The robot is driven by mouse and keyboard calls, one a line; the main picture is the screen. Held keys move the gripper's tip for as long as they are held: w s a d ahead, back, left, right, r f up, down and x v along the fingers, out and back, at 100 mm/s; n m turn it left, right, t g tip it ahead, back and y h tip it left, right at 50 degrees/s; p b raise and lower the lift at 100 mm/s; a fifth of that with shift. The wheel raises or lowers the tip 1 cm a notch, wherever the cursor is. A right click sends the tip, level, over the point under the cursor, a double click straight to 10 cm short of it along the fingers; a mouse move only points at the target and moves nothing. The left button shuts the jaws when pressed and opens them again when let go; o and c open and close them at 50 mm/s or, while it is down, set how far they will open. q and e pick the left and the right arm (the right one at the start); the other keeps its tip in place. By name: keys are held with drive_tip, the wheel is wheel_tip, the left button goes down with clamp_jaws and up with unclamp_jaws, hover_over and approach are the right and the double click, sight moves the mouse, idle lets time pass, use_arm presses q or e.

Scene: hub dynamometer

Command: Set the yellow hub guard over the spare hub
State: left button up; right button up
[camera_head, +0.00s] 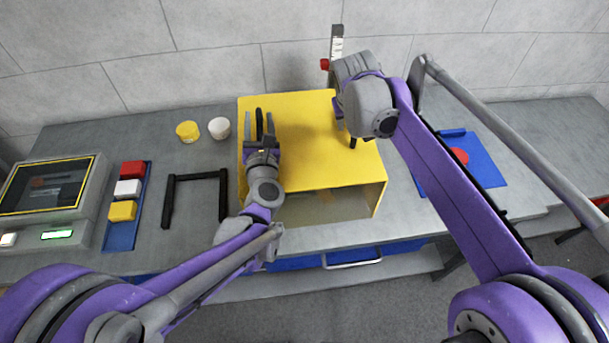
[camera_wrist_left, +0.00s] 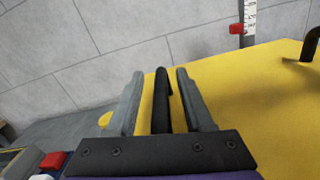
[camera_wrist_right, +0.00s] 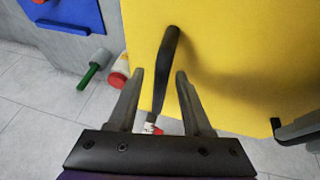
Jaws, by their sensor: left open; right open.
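The yellow hub guard (camera_head: 310,155) is a box with an open front, standing on the grey bench. It has a black handle on the left (camera_head: 259,122) and another on the right (camera_head: 352,142). My left gripper (camera_head: 259,114) is open, its fingers on either side of the left handle, which also shows between them in the left wrist view (camera_wrist_left: 160,100). My right gripper (camera_wrist_right: 166,73) is open; in its wrist view the right handle (camera_wrist_right: 171,50) lies between the fingers. Whether any finger touches is unclear. I cannot make out the spare hub; the guard and arms hide part of the bench.
A black bracket frame (camera_head: 196,176) stands left of the guard, then a blue tray (camera_head: 122,236) with red, white and yellow blocks. Yellow (camera_head: 187,132) and white (camera_head: 219,128) jars stand behind. A scale post (camera_head: 336,45) rises behind; a blue mat (camera_head: 485,165) lies right.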

use_arm(q)
drive_tip(key=s, duration=0.3)
drive_tip(key=s+d, duration=0.1)
drive_tip(key=s, duration=0.7)
drive_tip(key=shift+s+d+f, duration=0.1)
drive_tip(key=shift+s+d, duration=0.15)
drive_tip(key=shift+d, duration=0.1)
drive_tip(key=shift+s, duration=0.15)
use_arm(e)
drive_tip(key=shift+r, duration=0.1)
drive_tip(key=v, duration=1.2)
